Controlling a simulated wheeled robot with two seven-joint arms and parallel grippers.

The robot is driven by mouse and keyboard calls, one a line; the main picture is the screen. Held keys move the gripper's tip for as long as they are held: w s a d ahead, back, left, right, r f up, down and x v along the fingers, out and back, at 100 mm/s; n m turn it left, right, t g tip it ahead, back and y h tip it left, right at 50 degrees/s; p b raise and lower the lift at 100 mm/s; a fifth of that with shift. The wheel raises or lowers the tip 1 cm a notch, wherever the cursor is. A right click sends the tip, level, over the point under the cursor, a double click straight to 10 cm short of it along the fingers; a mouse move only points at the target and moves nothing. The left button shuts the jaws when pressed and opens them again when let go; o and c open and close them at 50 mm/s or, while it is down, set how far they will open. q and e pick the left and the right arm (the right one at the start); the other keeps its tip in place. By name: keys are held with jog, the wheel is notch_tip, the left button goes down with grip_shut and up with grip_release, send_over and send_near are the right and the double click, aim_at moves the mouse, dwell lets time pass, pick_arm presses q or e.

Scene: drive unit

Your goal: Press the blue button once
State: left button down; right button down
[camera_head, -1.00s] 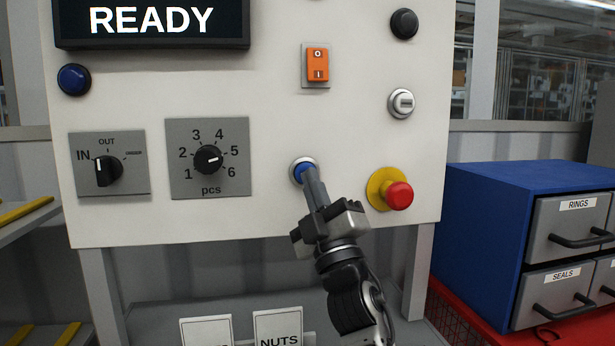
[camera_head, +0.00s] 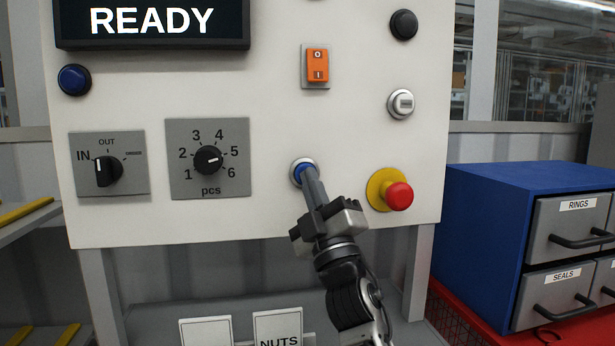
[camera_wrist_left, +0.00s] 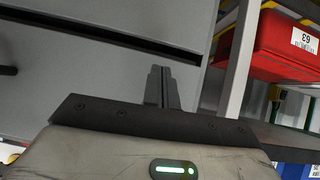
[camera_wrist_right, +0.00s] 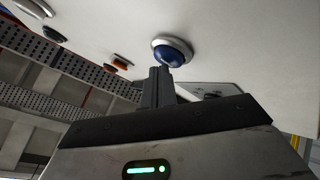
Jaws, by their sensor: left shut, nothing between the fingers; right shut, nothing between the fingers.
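The blue button (camera_head: 301,171) with a silver ring sits low in the middle of the white panel (camera_head: 260,110). My right gripper (camera_head: 308,178) is shut and empty, its fingertips right at the button and covering part of it. In the right wrist view, the blue button (camera_wrist_right: 171,52) is just beyond the closed fingertips (camera_wrist_right: 160,70); I cannot tell whether they touch. My left gripper (camera_wrist_left: 160,70) is shut and empty in the left wrist view, away from the panel face with the button.
A second blue round part (camera_head: 74,80) is at the panel's upper left. A red mushroom button (camera_head: 398,195) on yellow is right of my right gripper. A dial (camera_head: 208,158), a selector (camera_head: 104,170) and an orange switch (camera_head: 317,65) surround it. A blue drawer cabinet (camera_head: 490,230) stands right.

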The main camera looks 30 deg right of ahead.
jog(key=shift+s+a+p, duration=0.2)
jog(key=shift+s+p, duration=0.1)
jog(key=shift+s, duration=0.55)
jog(key=s, duration=0.2)
jog(key=s+a+p, duration=0.1)
jog(key=s, duration=0.2)
jog(key=shift+s+a, duration=0.25)
jog(key=shift+s, duration=0.15)
dwell(0.7)
